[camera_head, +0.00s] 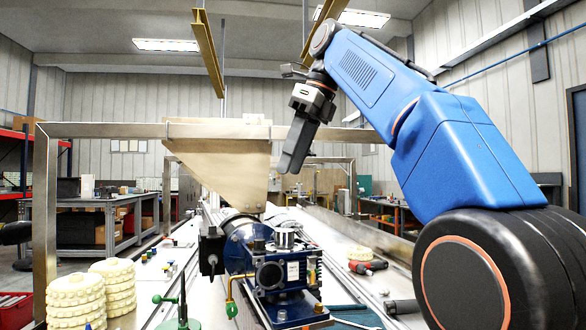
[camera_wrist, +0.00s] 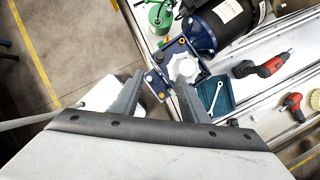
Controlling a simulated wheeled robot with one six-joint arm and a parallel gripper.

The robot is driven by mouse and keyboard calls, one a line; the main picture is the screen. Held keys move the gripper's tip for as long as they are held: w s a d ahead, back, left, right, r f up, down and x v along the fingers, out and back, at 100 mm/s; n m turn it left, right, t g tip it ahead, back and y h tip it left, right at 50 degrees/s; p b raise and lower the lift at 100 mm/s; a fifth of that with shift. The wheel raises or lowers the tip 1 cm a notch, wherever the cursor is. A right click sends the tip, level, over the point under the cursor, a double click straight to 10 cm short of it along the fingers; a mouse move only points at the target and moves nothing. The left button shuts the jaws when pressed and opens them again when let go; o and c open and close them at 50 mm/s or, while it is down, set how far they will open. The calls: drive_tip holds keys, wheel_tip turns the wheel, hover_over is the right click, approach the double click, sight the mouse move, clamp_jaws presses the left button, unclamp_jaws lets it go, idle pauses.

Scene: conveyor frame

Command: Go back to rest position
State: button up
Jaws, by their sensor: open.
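My gripper (camera_head: 296,146) hangs from my raised blue arm, above and behind the blue machine unit in the head view. Its fingers point down and slightly left. In the wrist view my gripper (camera_wrist: 158,92) shows two grey fingers spread apart with nothing between them. Below them lie the floor, the edge of the conveyor frame and part of the blue machine unit (camera_wrist: 192,62). The unit also stands at the centre front of the head view (camera_head: 270,268). The gripper touches nothing that I can see.
A metal frame (camera_head: 100,131) with a beige panel (camera_head: 218,160) spans the conveyor. Stacked cream discs (camera_head: 76,298) stand at left front. A red drill (camera_wrist: 262,66), a wrench (camera_wrist: 216,97) and a red tool (camera_wrist: 293,104) lie on the conveyor. The air around my gripper looks clear.

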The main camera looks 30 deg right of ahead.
drive_tip(key=s+f+n+h, duration=0.1)
drive_tip(key=s+f+n, duration=0.5)
drive_tip(key=f, duration=1.1)
drive_tip(key=s+f+n+t+h, duration=0.1)
drive_tip(key=s+f+n, duration=0.5)
drive_tip(key=f+n, duration=0.6)
drive_tip(key=s+f+n+h, duration=0.1)
drive_tip(key=s+f+n, duration=0.5)
drive_tip(key=f, duration=1.8)
drive_tip(key=n, duration=0.3)
drive_tip(key=shift+f+n, duration=0.2)
drive_tip(key=shift+n, duration=0.2)
drive_tip(key=shift+s, duration=0.1)
